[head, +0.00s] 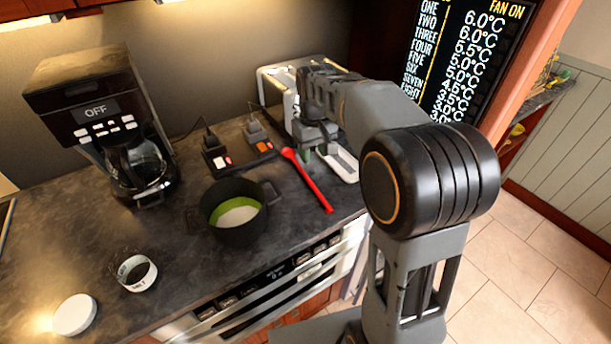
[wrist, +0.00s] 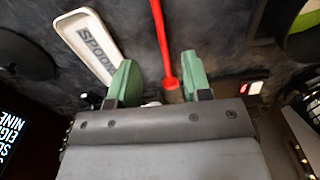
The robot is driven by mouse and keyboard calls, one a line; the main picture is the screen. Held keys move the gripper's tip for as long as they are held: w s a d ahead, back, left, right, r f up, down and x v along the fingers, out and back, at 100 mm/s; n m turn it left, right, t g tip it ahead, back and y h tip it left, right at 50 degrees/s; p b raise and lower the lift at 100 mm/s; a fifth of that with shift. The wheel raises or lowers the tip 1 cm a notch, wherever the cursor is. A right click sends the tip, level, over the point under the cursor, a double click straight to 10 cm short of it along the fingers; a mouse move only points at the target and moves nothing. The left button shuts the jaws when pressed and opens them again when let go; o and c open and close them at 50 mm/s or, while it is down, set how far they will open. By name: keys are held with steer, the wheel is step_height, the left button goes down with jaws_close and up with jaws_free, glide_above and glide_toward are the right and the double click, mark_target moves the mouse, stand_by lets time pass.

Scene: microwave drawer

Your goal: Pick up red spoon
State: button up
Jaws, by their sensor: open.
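A red spoon (head: 309,182) lies on the dark countertop, to the right of a black pot in the head view. It also shows in the wrist view (wrist: 159,42), its near end reaching the gap between my fingertips. My gripper (head: 318,153) is over the counter just right of the spoon's bowl end in the head view. In the wrist view my gripper (wrist: 160,84) has its two green fingers apart, with nothing held. I cannot tell how high the fingers are above the spoon.
A white spoon rest (wrist: 88,45) marked SPOON lies close beside the spoon. The black pot (head: 236,211) stands left of it. A white toaster (head: 283,92) and power sockets (head: 214,153) are behind. A coffee maker (head: 107,125) stands at the left. The counter's front edge is near.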

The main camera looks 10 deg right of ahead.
mark_target(313, 185)
steer(key=f, duration=1.2)
steer(key=shift+w+d+f, duration=0.15)
steer(key=shift+w+f, duration=0.05)
jaws_close()
